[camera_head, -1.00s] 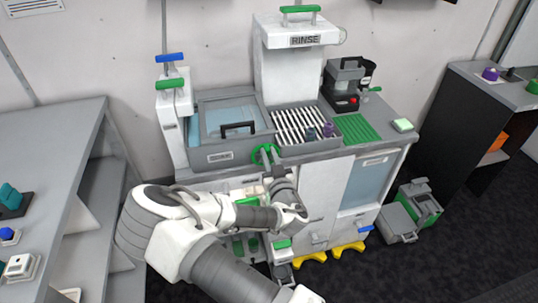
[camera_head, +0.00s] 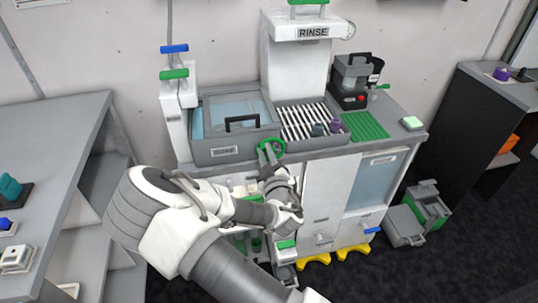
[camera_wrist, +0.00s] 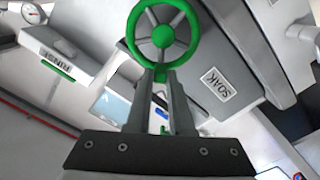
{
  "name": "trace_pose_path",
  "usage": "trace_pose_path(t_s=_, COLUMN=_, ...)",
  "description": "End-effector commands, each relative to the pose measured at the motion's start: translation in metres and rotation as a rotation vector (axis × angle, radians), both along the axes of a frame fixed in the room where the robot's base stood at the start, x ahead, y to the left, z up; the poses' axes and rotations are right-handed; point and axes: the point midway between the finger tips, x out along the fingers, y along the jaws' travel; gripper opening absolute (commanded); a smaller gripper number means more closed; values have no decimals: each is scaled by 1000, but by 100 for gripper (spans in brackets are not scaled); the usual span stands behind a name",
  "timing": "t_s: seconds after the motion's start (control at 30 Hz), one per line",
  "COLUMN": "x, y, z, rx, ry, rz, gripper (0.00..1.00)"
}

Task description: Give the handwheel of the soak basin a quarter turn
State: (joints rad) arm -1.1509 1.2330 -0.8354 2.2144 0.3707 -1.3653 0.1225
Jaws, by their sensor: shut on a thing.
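The green handwheel (camera_head: 270,150) sits on the front of the grey soak basin (camera_head: 215,152), near its right end. In the head view my gripper (camera_head: 268,165) reaches up to the wheel from below, and the fingertips are partly hidden there.
A clear lid with a dark handle (camera_head: 241,122) covers the basin. A striped drain rack (camera_head: 300,122) with small purple and grey pieces is to the right, below the RINSE tower (camera_head: 297,60). Cabinet doors (camera_head: 330,200) stand below. A grey shelf (camera_head: 55,150) is at the left.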

Motion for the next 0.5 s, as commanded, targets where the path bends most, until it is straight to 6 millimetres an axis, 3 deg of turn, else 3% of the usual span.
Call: trace_pose_path(t_s=0.5, x=-3, y=14, z=-18, rx=-469, ry=-139, rz=2, gripper=0)
